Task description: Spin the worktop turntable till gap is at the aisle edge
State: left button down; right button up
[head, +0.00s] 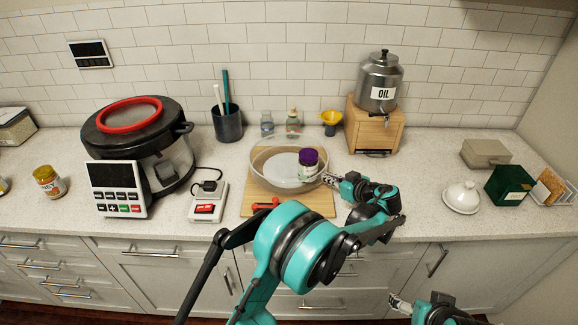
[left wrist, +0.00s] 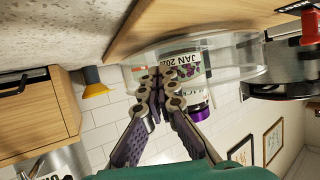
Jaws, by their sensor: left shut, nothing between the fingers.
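The turntable is a clear, round, low-walled tray (head: 262,178) on a wooden board at the middle of the worktop. A jar with a purple lid (head: 308,163) stands at its right side. I cannot make out the gap in its wall. My left gripper (head: 328,180) is shut and empty at the tray's right edge, close to the jar. In the left wrist view, which is turned over, the shut fingers (left wrist: 158,82) lie in front of the jar (left wrist: 185,75) and clear wall (left wrist: 235,58); contact is unclear. My right gripper (head: 397,304) is low at the bottom, below the counter edge.
A red-handled item (head: 264,205) lies on the board's front (head: 315,207). A scale (head: 206,205) and a large black-lidded pot (head: 140,130) stand left. An oil dispenser (head: 380,82) on a wooden stand (head: 374,128) stands back right.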

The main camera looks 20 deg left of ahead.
pick_arm(q)
jog(key=shift+w, duration=0.3)
jog(key=shift+w+d, duration=0.2)
jog(key=shift+w, duration=0.35)
jog(key=shift+w+d, duration=0.2)
jog(key=shift+w, duration=0.35)
jog(key=shift+d, duration=0.15)
jog(key=shift+s+d, duration=0.2)
jog(key=shift+d, duration=1.45)
